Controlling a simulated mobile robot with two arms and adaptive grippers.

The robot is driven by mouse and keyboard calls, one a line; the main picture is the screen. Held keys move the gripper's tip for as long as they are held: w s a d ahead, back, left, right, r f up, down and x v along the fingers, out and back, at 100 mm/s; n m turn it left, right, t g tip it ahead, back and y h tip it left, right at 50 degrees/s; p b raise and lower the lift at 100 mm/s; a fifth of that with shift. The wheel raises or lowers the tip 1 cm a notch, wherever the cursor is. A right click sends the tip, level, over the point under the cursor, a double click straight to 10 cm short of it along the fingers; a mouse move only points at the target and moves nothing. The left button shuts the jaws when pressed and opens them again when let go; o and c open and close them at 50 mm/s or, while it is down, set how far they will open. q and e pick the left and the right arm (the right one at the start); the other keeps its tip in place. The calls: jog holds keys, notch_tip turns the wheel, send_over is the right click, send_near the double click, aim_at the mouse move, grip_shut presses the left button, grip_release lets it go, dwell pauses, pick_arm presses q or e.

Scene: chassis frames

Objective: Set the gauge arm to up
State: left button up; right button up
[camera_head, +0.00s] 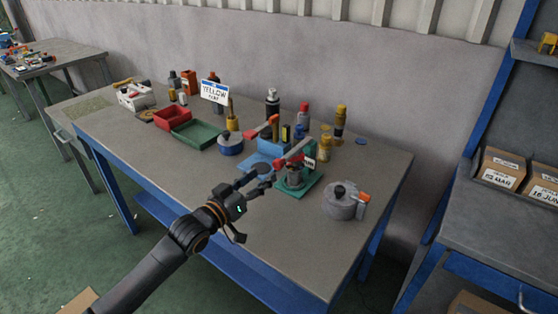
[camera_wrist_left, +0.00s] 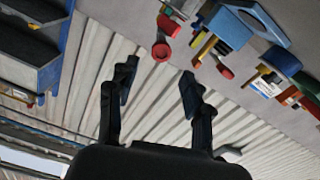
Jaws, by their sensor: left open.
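Two small stands with red levers are near the middle of the table. One has a blue base (camera_head: 262,161) and a red lever (camera_head: 264,128) sloping up to the right. The other has a green base (camera_head: 309,187), a grey round body (camera_head: 295,177), a dark label plate (camera_head: 310,156) and a red lever (camera_head: 293,153), also sloping up to the right. I cannot read which is the gauge. My left gripper (camera_head: 262,181) is open and empty, just left of the green-based stand. In the left wrist view its fingers (camera_wrist_left: 157,84) are apart, with a red round-ended part (camera_wrist_left: 162,51) beyond them.
A grey lidded pot (camera_head: 341,203) stands to the right. Bottles (camera_head: 272,103) and yellow cylinders (camera_head: 340,121) stand behind the stands. The table's front is clear.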

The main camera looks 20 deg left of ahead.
aim_at(276, 165)
pick_arm(q)
jog(key=x, duration=0.8)
jog(key=shift+w+d+f+p, duration=0.2)
jog(key=shift+w+p, duration=0.1)
jog(key=shift+w, duration=0.1)
jog(key=shift+a, duration=0.1)
grip_shut()
